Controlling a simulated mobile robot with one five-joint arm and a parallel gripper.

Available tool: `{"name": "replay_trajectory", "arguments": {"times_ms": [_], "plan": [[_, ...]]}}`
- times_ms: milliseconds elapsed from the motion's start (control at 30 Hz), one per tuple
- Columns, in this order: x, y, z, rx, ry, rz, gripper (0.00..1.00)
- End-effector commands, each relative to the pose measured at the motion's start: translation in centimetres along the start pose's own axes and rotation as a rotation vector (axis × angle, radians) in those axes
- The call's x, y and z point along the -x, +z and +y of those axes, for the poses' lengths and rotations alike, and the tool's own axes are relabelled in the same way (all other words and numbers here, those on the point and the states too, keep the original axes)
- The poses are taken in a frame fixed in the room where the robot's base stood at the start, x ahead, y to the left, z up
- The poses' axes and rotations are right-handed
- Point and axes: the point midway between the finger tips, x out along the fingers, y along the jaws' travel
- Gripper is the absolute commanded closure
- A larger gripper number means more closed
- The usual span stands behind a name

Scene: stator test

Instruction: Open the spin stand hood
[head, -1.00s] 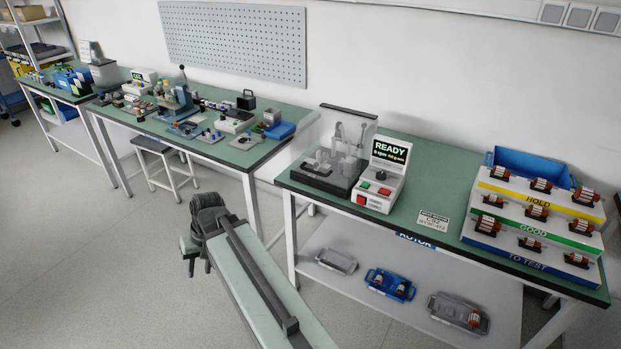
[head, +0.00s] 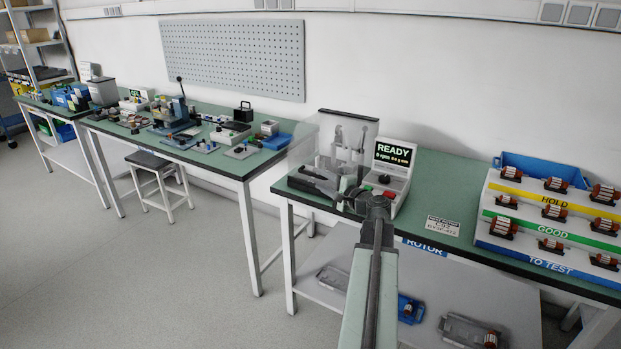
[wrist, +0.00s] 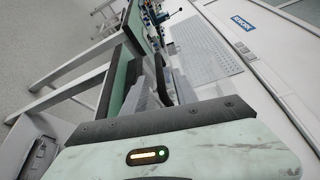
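The spin stand sits on the green bench beside its control box, whose screen (head: 394,154) reads READY. Its clear hood (head: 346,130) has a dark top edge and appears to be down over the dark base. My wrist hides part of the base and the control box's lower front. The wrist view shows no clear view of the hood.
A stepped rack (head: 555,227) of rotors stands at the right, with a blue bin (head: 543,169) behind it. A label plate (head: 443,226) lies on clear bench between. Trays rest on the lower shelf. Another bench and a stool (head: 150,161) are at left.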

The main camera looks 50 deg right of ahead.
Motion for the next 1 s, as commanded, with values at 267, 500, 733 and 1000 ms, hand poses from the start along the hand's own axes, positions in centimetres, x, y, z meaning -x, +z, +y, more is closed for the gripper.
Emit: {"name": "replay_trajectory", "arguments": {"times_ms": [267,500,733,1000], "plan": [[-5.3,0.0,0.1,0.002,0.001,-0.003,0.66],[-6.4,0.2,0.1,0.002,0.001,-0.002,0.66],[-6.3,0.2,0.1,0.002,0.002,-0.003,1.00],[-6.4,0.2,0.1,0.002,0.002,-0.004,1.00]]}}
